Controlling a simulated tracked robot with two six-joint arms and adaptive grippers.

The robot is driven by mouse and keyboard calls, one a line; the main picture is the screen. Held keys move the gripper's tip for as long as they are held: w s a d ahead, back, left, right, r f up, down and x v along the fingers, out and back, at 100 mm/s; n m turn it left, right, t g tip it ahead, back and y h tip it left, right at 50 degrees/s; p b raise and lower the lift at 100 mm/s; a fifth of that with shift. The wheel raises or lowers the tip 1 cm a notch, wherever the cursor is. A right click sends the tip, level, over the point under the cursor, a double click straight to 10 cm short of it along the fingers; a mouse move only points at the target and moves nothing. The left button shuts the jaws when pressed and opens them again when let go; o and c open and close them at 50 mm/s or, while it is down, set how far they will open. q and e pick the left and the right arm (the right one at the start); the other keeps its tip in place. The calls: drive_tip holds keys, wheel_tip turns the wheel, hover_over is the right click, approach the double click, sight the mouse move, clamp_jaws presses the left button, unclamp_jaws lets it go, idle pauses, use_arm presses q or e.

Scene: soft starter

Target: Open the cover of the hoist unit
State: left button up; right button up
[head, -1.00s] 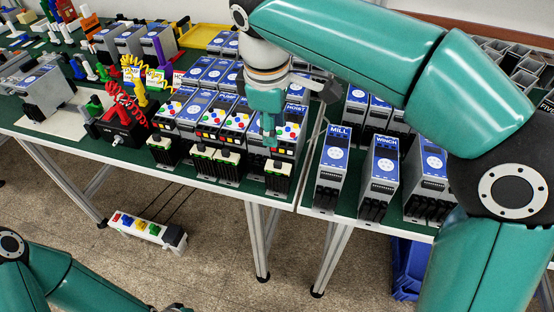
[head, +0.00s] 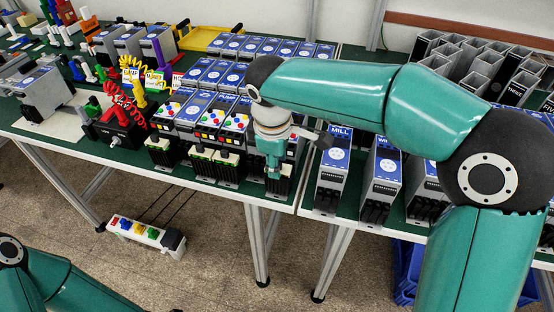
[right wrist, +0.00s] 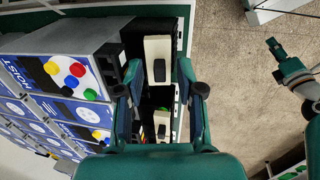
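The hoist unit (right wrist: 50,75), a grey box with a blue label and coloured buttons, is on the left of the right wrist view. In the head view my right arm hides most of it. A cream cover with a dark slot (right wrist: 158,47) is at its front end, above a black base. My right gripper (head: 274,173) points down at the front of the unit. In the right wrist view its two fingers (right wrist: 161,92) are apart, with the cream piece showing between and beyond them. Contact cannot be told. Part of my left gripper (right wrist: 276,48) seems to show at the right; its fingers are unclear.
Similar units with coloured buttons (head: 205,112) stand close on the left. The mill unit (head: 334,165) stands to the right, past the table gap. A power strip (head: 146,233) lies on the floor. The space before the table edge is free.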

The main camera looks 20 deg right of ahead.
clamp_jaws()
drive_tip(key=s+f+t+h+b, duration=0.1)
drive_tip(key=t+h+b, duration=0.2)
drive_tip(key=b, duration=0.8)
drive_tip(key=s+a+f+t+h+b, duration=0.1)
drive_tip(key=t+h+b, duration=0.3)
drive_tip(key=t+b, duration=0.3)
drive_tip(key=s+a+f+t+h+b, duration=0.1)
drive_tip(key=t+b, duration=0.4)
drive_tip(key=b, duration=1.2)
drive_tip(key=shift+s+a+f+h, duration=0.1)
drive_tip(key=shift+f+h, duration=0.35)
drive_tip(key=shift+h, duration=0.75)
drive_tip(key=shift+t+b, duration=0.5)
drive_tip(key=shift+b, duration=0.2)
drive_tip(key=shift+r+h, duration=0.15)
drive_tip(key=shift+h, duration=0.15)
